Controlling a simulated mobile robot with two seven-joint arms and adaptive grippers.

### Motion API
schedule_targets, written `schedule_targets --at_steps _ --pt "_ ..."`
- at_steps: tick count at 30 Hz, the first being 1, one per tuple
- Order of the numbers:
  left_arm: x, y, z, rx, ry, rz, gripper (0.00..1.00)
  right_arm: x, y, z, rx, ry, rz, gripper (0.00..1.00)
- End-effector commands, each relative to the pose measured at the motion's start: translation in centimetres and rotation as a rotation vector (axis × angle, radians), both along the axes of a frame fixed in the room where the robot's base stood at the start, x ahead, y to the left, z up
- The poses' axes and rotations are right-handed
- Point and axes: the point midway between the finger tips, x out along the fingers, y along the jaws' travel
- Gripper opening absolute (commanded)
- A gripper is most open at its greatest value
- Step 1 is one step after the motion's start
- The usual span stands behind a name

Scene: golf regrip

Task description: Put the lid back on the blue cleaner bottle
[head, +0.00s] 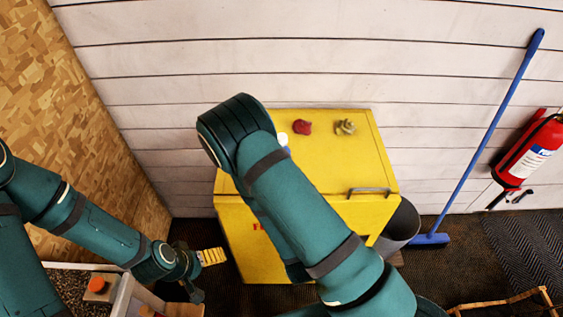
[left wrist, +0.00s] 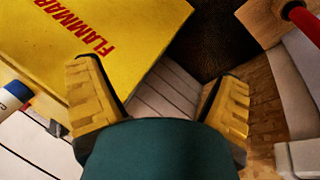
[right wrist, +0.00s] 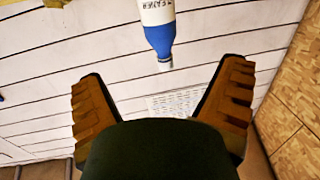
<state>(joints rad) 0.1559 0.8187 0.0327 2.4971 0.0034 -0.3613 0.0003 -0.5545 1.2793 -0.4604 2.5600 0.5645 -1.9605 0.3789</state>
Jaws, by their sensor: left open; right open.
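The blue cleaner bottle (right wrist: 158,28) shows at the top of the right wrist view, with a white label, blue shoulder and pale narrow neck. It is cut off by the frame edge and lies beyond my right gripper (right wrist: 163,95), which is open and empty, not touching it. In the head view my right arm hides that gripper and most of what is behind it; a small white piece (head: 283,139) shows beside the arm. My left gripper (head: 203,272) is open and empty, low at the left of the yellow cabinet. I cannot identify the lid with certainty.
The yellow cabinet (head: 350,210) has a red lump (head: 302,127) and an olive lump (head: 345,127) on top. A grey bin (head: 402,222), blue broom (head: 480,160) and fire extinguisher (head: 530,150) stand right. An orange-topped object (head: 97,285) is at lower left.

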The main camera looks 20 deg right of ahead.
Motion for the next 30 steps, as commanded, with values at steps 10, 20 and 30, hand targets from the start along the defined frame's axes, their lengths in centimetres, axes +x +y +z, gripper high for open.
schedule_targets --at_steps 10,20,30 --pt "0.1 -0.1 -3.3 0.005 0.000 0.001 0.92 2.2 -0.5 -0.2 0.005 -0.005 -0.004 0.93" --pt "-0.2 -0.3 -6.7 0.008 0.008 -0.004 0.92 6.0 -0.9 -0.2 -0.004 -0.013 0.000 0.93" --pt "-1.0 -0.5 -10.7 0.005 0.028 -0.020 0.92 7.3 -1.0 -0.2 -0.007 -0.014 -0.003 0.93"
